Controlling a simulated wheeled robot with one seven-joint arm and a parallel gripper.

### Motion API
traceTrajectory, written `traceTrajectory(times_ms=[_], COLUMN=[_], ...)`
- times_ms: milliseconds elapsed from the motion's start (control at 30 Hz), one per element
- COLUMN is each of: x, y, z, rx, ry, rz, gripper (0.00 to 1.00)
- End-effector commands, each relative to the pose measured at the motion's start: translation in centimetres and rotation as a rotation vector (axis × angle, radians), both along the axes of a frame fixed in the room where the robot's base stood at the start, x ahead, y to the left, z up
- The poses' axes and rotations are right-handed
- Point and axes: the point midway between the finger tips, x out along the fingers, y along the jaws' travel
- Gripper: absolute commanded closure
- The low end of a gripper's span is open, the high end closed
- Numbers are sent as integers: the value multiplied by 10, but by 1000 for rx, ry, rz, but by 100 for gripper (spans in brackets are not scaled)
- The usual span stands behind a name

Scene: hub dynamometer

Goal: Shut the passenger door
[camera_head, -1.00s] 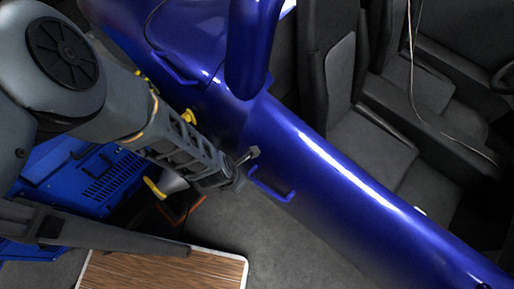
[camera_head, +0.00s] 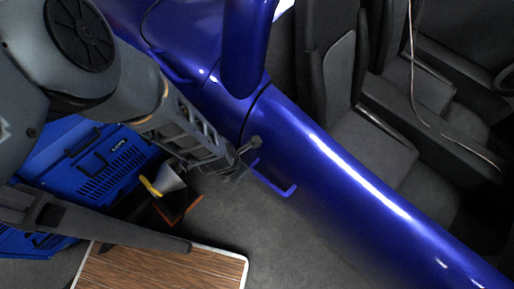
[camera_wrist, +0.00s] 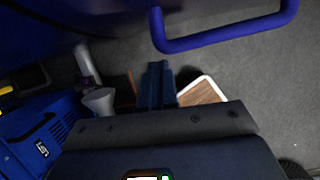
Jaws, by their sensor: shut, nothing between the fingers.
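The blue passenger door (camera_head: 350,180) runs diagonally across the head view, beside the seats. A dark curved seam shows at its upper left end; I cannot tell whether the door is flush or ajar. Its blue bar handle (camera_head: 275,187) sticks out near that end and also crosses the top of the wrist view (camera_wrist: 225,35). My gripper (camera_head: 252,146) is shut and empty, just above and left of the handle in the head view. In the wrist view its closed fingers (camera_wrist: 156,85) lie below the handle's left end, apart from it in the picture. Contact with the door cannot be told.
A wood-topped table (camera_head: 165,270) is at the bottom left. Grey seats (camera_head: 365,140) lie beyond the door. Floor between table and door is clear.

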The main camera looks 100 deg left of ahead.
Motion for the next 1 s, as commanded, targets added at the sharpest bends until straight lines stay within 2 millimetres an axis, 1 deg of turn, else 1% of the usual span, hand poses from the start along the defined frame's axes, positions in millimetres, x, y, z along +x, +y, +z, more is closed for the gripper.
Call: traceTrajectory(times_ms=[33, 167, 400, 600, 1000], x=[10, 4, -9, -14, -15], y=[23, 13, -9, -18, -20], z=[14, 31, 66, 76, 76], rx=[47, 36, 15, 7, 4], ry=[-9, -7, -4, -2, -2], rz=[4, 3, 2, -1, -1], gripper=[100, 100, 100, 100, 100])
